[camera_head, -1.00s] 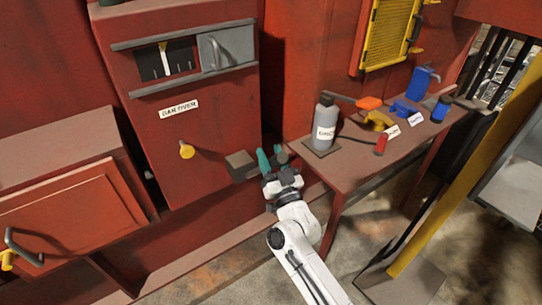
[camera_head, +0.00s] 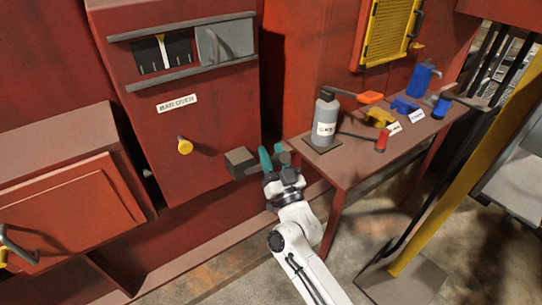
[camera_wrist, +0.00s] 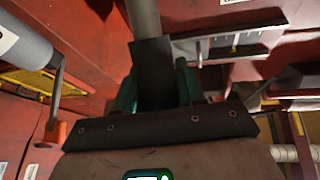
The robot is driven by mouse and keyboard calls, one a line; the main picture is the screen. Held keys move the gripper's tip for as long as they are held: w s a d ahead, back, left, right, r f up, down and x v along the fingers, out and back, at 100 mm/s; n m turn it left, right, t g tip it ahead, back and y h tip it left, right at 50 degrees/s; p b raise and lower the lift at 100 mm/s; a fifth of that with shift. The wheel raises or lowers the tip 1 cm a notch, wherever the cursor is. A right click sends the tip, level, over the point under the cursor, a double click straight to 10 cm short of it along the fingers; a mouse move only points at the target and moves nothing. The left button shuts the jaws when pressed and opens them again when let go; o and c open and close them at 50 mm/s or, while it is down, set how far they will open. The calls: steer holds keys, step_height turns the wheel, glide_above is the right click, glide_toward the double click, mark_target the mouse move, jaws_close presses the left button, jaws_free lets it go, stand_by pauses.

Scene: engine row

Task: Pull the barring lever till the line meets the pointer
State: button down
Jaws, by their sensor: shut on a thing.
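My gripper (camera_head: 274,158) is shut at the lower right side of the red cabinet. Its teal fingers clasp a dark grip, which I take to be the barring lever; the wrist view shows this lever (camera_wrist: 152,72) between the fingers, with a grey round bar running up from it. A dark block (camera_head: 240,163) sits just left of the fingers, close to the cabinet. The line is too small to tell from the scale marks. A grey cover (camera_head: 225,43) fills the window's right part.
A yellow knob (camera_head: 185,147) sticks out below the cabinet's label (camera_head: 177,103). The bench (camera_head: 340,165) at right carries a grey bottle (camera_head: 325,121), a red-ended tool and blue and yellow items. A yellow post (camera_head: 465,160) stands farther right.

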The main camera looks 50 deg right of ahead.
steer(key=c, duration=0.8)
jaws_free()
steer(key=shift+s+f, duration=0.1)
steer(key=b+v, duration=0.1)
steer(key=v, duration=0.9)
steer(key=shift+s+a+b, duration=0.2)
steer(key=shift+s+b, duration=0.05)
steer(key=shift+b, duration=0.1)
